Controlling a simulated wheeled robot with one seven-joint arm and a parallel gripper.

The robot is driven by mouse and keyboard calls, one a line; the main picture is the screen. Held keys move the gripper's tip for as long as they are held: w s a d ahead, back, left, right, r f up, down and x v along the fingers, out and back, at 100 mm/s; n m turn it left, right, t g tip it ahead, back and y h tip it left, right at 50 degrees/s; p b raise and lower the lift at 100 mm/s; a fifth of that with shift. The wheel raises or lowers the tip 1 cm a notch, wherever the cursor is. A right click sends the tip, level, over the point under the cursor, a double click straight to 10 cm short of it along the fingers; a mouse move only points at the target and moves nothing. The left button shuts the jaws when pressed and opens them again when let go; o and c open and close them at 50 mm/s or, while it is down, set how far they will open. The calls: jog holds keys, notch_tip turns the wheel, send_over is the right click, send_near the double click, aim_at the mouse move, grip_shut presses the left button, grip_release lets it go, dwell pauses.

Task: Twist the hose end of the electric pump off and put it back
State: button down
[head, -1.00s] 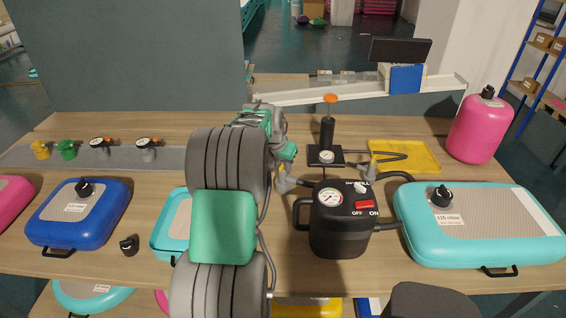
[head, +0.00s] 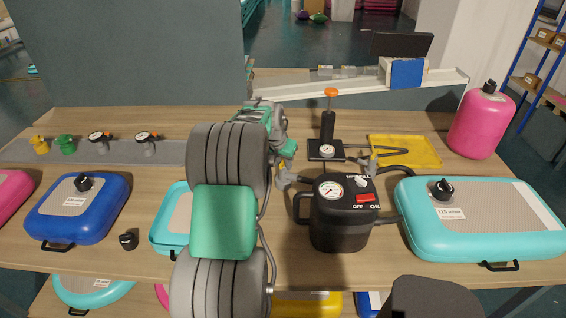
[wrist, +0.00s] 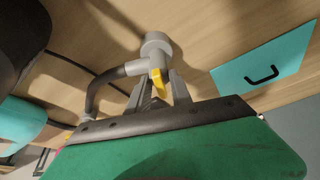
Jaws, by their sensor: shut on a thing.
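The black electric pump (head: 343,225) stands on the table right of my arm, with a gauge, a white knob and a red switch on top. It is a dark shape at the upper left in the wrist view (wrist: 18,45). My gripper (wrist: 160,90) is shut on the grey hose end (wrist: 155,42), beside its yellow part (wrist: 158,82). A grey hose (wrist: 98,92) curves away to the left from it. In the head view the hose end (head: 284,181) shows just left of the pump, below my gripper (head: 287,160). Whether it is seated on anything is hidden.
A teal inflatable (head: 480,240) lies right of the pump, a blue one (head: 75,215) at the left. A hand pump (head: 328,128) and a yellow tray (head: 405,151) stand behind. Small valves line a grey strip (head: 120,153). Bare table lies in front of the pump.

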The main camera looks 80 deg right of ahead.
jog(key=c, duration=1.1)
grip_release()
